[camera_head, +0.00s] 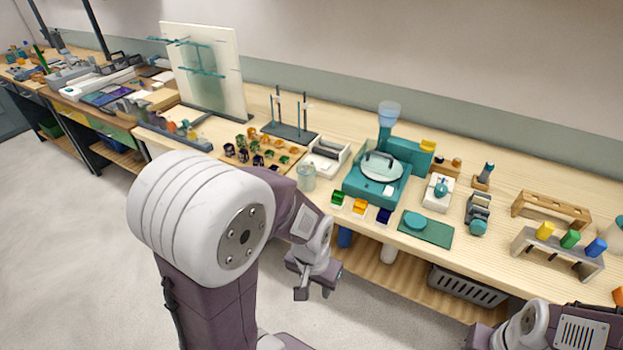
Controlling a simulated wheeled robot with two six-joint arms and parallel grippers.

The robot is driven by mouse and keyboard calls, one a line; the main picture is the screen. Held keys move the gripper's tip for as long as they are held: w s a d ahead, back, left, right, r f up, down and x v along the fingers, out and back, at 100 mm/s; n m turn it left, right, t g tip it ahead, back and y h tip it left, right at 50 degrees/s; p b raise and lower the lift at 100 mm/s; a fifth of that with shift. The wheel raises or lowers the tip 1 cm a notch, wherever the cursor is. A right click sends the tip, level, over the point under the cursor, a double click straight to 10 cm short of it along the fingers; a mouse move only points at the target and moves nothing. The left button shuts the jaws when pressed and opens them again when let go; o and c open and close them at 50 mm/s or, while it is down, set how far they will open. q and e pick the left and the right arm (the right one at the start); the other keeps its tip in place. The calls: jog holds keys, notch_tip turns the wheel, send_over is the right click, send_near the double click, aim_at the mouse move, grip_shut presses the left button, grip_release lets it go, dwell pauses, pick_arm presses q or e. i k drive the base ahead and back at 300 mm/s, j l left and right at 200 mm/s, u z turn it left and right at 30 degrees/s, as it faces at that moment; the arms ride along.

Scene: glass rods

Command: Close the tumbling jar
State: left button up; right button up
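No jar is plainly marked as the tumbling jar. A small grey device (479,208) with a round teal part at its front stands on the bench, and may hold it. Left of it a teal disc (415,220), perhaps a lid, lies on a green mat (436,237). A clear glass jar (307,178) stands further left. My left gripper (315,289) hangs in front of the bench's front edge, with its fingers apart and nothing between them, away from all of these. My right arm shows at the bottom right; its fingertips cannot be made out.
A teal machine (377,180) with a round pale plate stands mid-bench, with small colored bins (360,206) before it. Wooden racks (551,211) stand at the right. A dark basket (467,287) sits on the lower shelf. The floor at the left is clear.

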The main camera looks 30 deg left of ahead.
aim_at(306, 169)
jog(key=i+l, duration=0.35)
jog(key=i+l+u, duration=0.1)
jog(key=i+l, duration=0.25)
jog(key=l, duration=0.15)
jog(key=i+l, duration=0.3)
jog(key=l, duration=0.15)
jog(key=i+j+u, duration=0.05)
